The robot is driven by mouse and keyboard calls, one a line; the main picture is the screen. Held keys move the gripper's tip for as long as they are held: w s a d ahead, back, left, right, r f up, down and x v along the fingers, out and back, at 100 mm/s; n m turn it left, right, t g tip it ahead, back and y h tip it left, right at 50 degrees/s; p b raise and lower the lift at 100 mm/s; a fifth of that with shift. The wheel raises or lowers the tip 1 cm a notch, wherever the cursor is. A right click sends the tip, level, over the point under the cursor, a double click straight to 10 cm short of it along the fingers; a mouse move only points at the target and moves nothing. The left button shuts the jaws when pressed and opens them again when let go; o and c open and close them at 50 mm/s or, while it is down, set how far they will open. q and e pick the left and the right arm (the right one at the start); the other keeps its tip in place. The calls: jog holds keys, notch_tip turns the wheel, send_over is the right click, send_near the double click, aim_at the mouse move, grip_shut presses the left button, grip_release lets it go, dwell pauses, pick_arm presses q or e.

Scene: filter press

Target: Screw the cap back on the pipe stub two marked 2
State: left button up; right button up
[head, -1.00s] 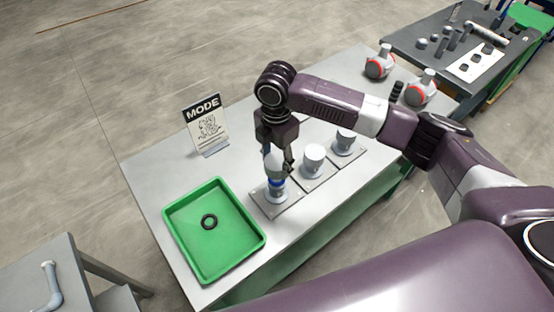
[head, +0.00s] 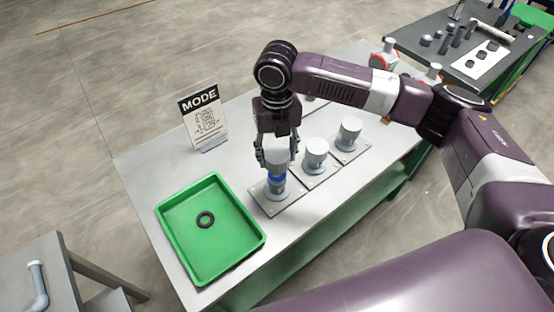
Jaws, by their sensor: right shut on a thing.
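Three pipe stubs stand on square base plates in a row on the table. The near stub (head: 276,190) shows a blue band and has a pale grey cap (head: 277,158) at its top. My right gripper (head: 277,160) points down from above and is shut on this cap, one finger on each side. I cannot tell whether the cap is threaded on or only resting there. The middle stub (head: 316,163) and the far stub (head: 348,135) carry pale caps. The number marks are too small to read. My left gripper is not in view.
A green tray (head: 165,225) with a dark ring (head: 205,219) inside lies left of the stubs. A MODE sign (head: 203,117) stands behind it. A grey table (head: 425,62) with small parts is at the upper right. The table (head: 140,172) around the sign is clear.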

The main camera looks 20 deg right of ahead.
jog(key=n+b, duration=0.4)
jog(key=b, duration=0.1)
jog(key=shift+f, duration=0.45)
jog(key=shift+f+b, duration=0.45)
jog(key=shift+f, duration=2.65)
jog(key=shift+f, duration=0.2)
